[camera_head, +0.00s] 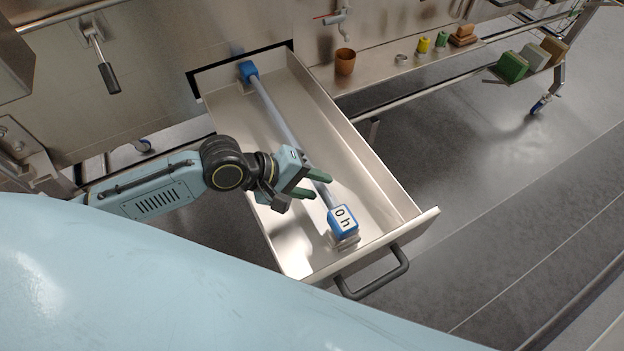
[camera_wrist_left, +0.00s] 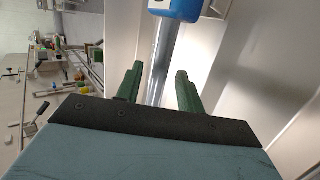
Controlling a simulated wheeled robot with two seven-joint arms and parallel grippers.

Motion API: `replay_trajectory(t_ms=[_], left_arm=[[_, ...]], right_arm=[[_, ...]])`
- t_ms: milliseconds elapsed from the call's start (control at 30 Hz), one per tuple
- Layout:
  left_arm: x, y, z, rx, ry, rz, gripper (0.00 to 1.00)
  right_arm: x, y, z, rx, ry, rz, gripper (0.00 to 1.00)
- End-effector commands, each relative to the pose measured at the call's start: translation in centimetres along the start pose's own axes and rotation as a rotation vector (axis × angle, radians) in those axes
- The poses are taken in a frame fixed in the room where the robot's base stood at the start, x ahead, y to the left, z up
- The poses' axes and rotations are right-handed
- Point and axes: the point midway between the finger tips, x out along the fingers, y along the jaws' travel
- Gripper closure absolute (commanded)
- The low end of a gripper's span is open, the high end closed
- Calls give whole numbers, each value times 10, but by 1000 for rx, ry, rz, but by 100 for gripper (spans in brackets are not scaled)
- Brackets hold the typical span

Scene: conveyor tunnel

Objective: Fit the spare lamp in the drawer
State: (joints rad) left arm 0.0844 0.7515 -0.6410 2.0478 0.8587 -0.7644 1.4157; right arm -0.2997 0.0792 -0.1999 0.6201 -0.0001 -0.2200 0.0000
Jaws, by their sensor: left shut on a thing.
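The lamp is a long pale tube (camera_head: 277,115) with blue end caps. It runs lengthwise within the open drawer (camera_head: 401,237). Its near cap (camera_head: 343,221) bears a white label with black marks and is at a small shiny bracket by the drawer front. Its far cap (camera_head: 248,70) is at the drawer's back end. My left gripper (camera_head: 314,186) is shut on the tube, nearer the near cap. In the left wrist view the tube (camera_wrist_left: 162,55) passes between the green fingers. I cannot tell whether the caps are seated. My right gripper is not in view.
The drawer has a dark handle (camera_head: 375,284) at its front. A ledge behind holds a brown cup (camera_head: 345,61) and small yellow and green items. A cart with green and tan blocks (camera_head: 512,67) stands back right. The floor right of the drawer is clear.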

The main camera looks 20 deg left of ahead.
Motion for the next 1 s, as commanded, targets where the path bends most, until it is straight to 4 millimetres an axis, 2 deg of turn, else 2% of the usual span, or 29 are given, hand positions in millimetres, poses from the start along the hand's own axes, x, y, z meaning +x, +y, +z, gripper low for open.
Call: replay_trajectory(t_ms=[400,1000], left_arm=[[19,-21,-3,3,1,3,100],[17,-18,-3,-6,4,9,100]], right_arm=[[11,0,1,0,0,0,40],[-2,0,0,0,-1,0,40]])
